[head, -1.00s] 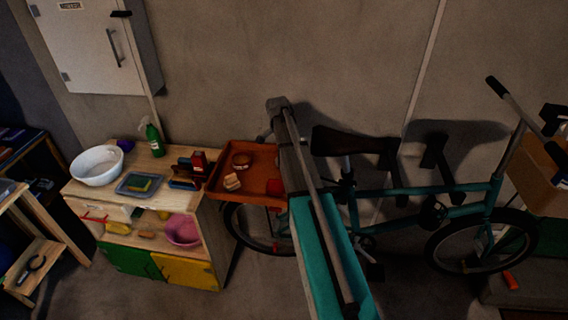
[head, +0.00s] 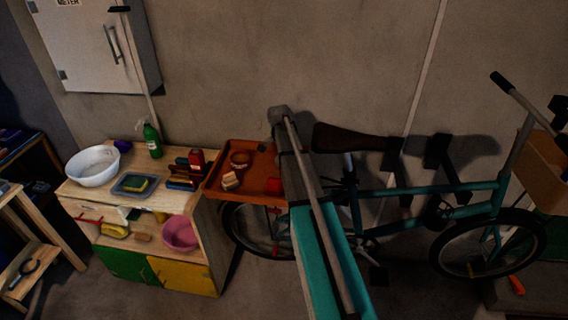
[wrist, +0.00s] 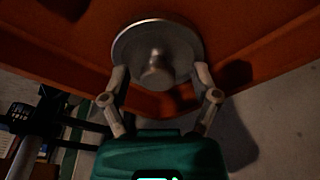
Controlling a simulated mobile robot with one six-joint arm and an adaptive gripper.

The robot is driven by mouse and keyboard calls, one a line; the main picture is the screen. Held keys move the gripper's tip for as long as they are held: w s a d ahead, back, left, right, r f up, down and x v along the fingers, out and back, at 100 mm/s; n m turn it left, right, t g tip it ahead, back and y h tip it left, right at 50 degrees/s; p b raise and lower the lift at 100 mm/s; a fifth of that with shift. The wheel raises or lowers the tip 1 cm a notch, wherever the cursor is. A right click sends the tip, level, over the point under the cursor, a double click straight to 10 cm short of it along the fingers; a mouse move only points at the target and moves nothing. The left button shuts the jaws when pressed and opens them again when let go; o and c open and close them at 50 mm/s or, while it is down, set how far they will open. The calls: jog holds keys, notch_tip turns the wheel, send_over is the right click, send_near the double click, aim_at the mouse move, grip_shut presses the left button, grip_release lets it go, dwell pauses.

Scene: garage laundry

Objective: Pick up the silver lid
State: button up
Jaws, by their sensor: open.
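The silver lid (wrist: 135,44) is a round metal disc with a raised knob in its middle. In the wrist view it lies on the orange-brown tray (wrist: 245,28), by the tray's near edge. My gripper (wrist: 161,74) is open, with one finger on each side of the lid's near part and the knob between them in the picture. I cannot tell whether the fingers touch the lid. In the head view the tray (head: 215,182) shows beside my arm, which seems to hide the lid and gripper.
A wooden cabinet (head: 200,235) with a white basin (head: 92,167) and a green bottle (head: 153,141) stands left. A teal bicycle (head: 420,190) stands right along the wall.

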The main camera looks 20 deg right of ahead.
dwell(0.4)
jog(key=c, duration=1)
jog(key=shift+o, duration=0.2)
jog(key=shift+r, duration=0.15)
notch_tip(320, 180, up, 10)
jog(key=p, duration=1)
